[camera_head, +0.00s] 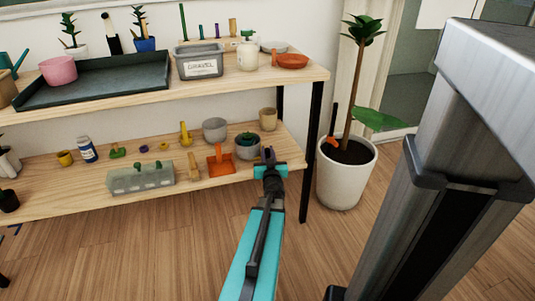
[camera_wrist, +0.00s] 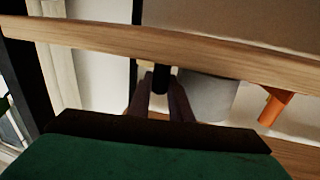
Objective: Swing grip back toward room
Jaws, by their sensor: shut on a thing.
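A grey pot (camera_wrist: 207,97) shows just beyond the fingers in that view.
The shelf's black leg (camera_head: 312,150) and a tall potted plant (camera_head: 346,185) stand close on the right. The upper shelf (camera_head: 215,90) overhangs. Wooden floor in front is open.

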